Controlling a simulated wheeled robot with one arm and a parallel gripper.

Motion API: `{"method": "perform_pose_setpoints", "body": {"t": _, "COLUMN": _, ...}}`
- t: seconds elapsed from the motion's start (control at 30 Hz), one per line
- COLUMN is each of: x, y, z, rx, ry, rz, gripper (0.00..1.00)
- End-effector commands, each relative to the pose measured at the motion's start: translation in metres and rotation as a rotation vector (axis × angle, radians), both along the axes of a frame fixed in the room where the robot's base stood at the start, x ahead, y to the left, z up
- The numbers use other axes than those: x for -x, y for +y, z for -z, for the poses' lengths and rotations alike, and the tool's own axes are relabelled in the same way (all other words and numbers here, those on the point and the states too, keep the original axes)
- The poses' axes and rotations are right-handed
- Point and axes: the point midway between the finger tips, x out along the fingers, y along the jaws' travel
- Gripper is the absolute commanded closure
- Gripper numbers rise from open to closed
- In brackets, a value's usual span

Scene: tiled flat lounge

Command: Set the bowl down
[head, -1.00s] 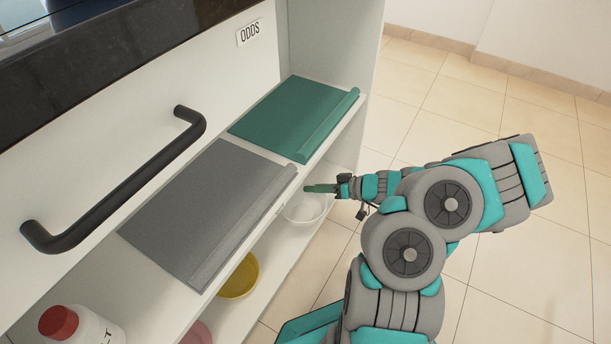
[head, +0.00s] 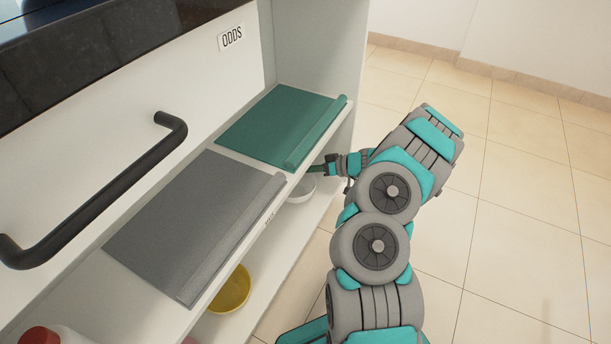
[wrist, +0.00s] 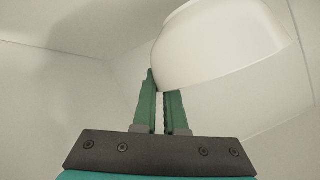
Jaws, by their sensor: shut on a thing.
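My gripper (head: 318,169) is shut on a white bowl (head: 301,189) at the lower shelf of the cabinet, near its far end. The upper shelf's edge hides part of the bowl in the head view. In the wrist view the two green fingers (wrist: 160,92) meet the rim side of the bowl (wrist: 222,48), which fills the upper right. I cannot tell whether the bowl's base touches the lower shelf (head: 262,312).
A yellow bowl (head: 231,290) stands nearer on the lower shelf. A black handle (head: 110,200) sticks out at left. A red-capped bottle (head: 42,335) is at lower left. Tiled floor (head: 500,230) is open at right.

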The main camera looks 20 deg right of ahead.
Motion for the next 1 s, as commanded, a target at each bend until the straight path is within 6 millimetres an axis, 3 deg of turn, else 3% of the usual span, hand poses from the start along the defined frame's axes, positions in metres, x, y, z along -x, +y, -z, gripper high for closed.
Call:
{"method": "perform_pose_setpoints", "body": {"t": 0.13, "x": 0.001, "y": 0.0, "z": 0.024, "rx": -0.001, "ry": 0.005, "rz": 0.0, "gripper": 1.0}}
{"method": "perform_pose_setpoints", "body": {"t": 0.53, "x": 0.0, "y": 0.0, "z": 0.028, "rx": 0.0, "ry": 0.0, "rz": 0.0, "gripper": 1.0}}
{"method": "perform_pose_setpoints", "body": {"t": 0.6, "x": 0.001, "y": 0.0, "z": 0.028, "rx": 0.0, "ry": 0.0, "rz": 0.0, "gripper": 0.85}}
{"method": "perform_pose_setpoints", "body": {"t": 0.83, "x": 0.001, "y": 0.0, "z": 0.028, "rx": 0.0, "ry": 0.0, "rz": 0.0, "gripper": 0.6}}
{"method": "perform_pose_setpoints", "body": {"t": 1.0, "x": 0.001, "y": 0.0, "z": 0.028, "rx": 0.0, "ry": 0.0, "rz": 0.0, "gripper": 0.6}}
